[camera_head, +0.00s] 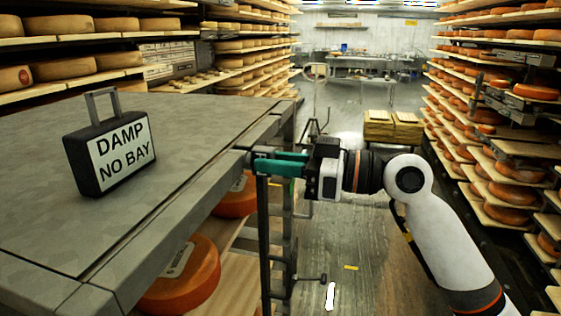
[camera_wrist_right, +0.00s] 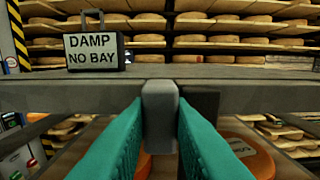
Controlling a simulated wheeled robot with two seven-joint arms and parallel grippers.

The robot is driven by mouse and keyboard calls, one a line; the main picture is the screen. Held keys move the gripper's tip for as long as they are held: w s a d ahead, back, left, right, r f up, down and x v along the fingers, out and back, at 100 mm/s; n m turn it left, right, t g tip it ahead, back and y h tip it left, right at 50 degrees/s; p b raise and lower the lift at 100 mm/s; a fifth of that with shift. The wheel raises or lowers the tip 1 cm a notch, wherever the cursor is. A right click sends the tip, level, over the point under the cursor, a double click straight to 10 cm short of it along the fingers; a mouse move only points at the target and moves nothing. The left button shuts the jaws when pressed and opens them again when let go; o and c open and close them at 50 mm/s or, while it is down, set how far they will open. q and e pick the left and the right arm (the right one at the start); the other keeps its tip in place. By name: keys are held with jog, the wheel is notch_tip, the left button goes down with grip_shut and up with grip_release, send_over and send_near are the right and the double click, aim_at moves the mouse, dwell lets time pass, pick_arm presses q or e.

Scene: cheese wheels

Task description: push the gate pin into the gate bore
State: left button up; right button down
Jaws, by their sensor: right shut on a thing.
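My right gripper (camera_head: 262,164), with teal fingers, reaches in from the right to the near edge of the grey table. In the wrist view its fingers (camera_wrist_right: 160,125) are shut on a grey, round-edged piece, which I take to be the gate pin (camera_wrist_right: 160,108). The pin stands in front of the table's edge beam. A dark block (camera_wrist_right: 200,103) shows just right of it. In the head view the fingers largely hide the pin. The dark metal gate frame (camera_head: 265,235) stands below the gripper. I cannot make out the gate bore. My left gripper is not in view.
A dark case-like sign reading "DAMP NO BAY" (camera_head: 110,150) stands on the grey table (camera_head: 200,125). Orange cheese wheels (camera_head: 185,280) lie on a shelf underneath. Loaded cheese racks line both sides. The aisle floor (camera_head: 350,240) is mostly open, with stacked pale boards (camera_head: 393,128) farther back.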

jog(key=c, duration=1.5)
grip_release()
jog(key=shift+o, duration=1.3)
jog(key=shift+s+r, duration=0.1)
jog(key=shift+o, duration=0.2)
jog(key=shift+s+r, duration=0.1)
jog(key=shift+s, duration=0.1)
jog(key=shift+w, duration=0.1)
jog(key=shift+d, duration=0.15)
jog(key=s+d+b, duration=0.2)
jog(key=d+b, duration=0.2)
jog(key=d, duration=0.7)
jog(key=shift+s+d+b, duration=0.2)
jog(key=shift+s+b, duration=0.05)
jog(key=shift+b, duration=0.05)
